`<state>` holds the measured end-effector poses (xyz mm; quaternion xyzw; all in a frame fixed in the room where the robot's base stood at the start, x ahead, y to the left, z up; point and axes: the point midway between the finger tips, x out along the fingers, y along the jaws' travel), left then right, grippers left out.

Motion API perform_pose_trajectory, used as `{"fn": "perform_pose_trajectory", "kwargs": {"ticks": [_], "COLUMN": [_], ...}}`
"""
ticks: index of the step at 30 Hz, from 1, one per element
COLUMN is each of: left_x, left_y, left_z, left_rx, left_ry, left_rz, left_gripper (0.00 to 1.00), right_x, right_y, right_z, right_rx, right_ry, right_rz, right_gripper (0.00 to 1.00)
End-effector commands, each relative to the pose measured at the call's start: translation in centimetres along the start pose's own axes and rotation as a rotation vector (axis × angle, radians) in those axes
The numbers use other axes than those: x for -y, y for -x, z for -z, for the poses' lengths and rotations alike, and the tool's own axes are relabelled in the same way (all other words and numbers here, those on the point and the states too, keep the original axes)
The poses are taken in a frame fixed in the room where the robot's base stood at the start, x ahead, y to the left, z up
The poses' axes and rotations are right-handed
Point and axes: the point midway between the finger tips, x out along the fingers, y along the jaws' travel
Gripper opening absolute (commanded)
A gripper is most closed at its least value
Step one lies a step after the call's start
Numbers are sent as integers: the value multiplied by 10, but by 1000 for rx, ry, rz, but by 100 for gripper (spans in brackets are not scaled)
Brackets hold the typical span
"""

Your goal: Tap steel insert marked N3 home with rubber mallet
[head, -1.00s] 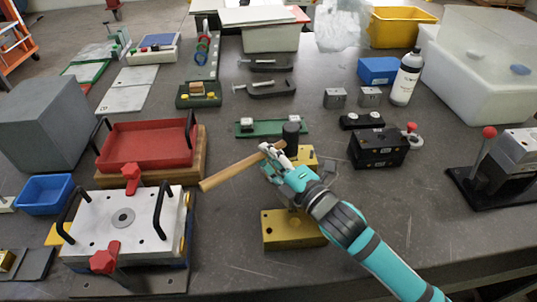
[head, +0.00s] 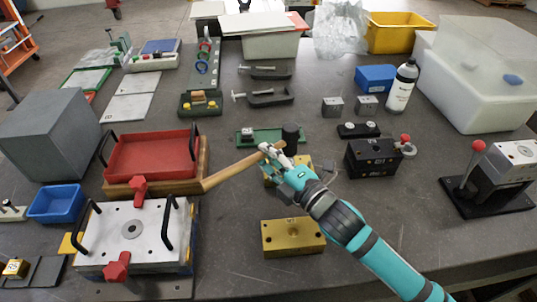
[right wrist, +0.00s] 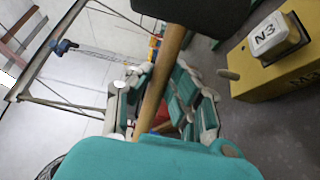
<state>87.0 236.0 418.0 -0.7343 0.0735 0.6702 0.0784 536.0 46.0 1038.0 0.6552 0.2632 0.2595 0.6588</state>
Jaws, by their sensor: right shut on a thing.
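The rubber mallet has a black head (head: 291,133) and a wooden handle (head: 232,171). My right gripper (head: 272,152) is shut on the handle near the head, above the table. In the right wrist view the mallet head (right wrist: 210,14) fills the top edge and the handle (right wrist: 162,78) runs down between the fingers. The steel insert marked N3 (right wrist: 272,36) stands proud of a yellow mould base (right wrist: 290,72), apart from the mallet. In the head view that yellow base (head: 303,163) is partly hidden by my gripper, and the insert cannot be made out. My left gripper is not in view.
A second yellow block (head: 293,240) lies nearer, with clear table to its left. A green fixture (head: 245,138) is just behind the mallet. A red tray (head: 152,158) and a white plate with black handles (head: 115,245) stand left. A black block (head: 372,160) is on the right.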

Motion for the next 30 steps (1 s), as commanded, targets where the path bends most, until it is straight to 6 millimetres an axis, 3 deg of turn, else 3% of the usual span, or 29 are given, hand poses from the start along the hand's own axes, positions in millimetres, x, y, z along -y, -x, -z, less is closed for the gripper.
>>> {"fn": "perform_pose_trajectory", "kwargs": {"ticks": [6, 15, 30], "left_x": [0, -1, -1], "left_y": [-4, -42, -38], "left_z": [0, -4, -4], "left_rx": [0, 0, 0], "left_ry": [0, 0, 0], "left_rz": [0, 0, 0], "left_gripper": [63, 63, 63], "right_x": [3, 59, 64], "right_y": [0, 0, 1], "right_z": [0, 0, 1], "right_rx": [-1, 0, 0], "right_ry": [1, -1, -11], "right_rz": [-5, -2, 15], "right_gripper": [0, 0, 0]}}
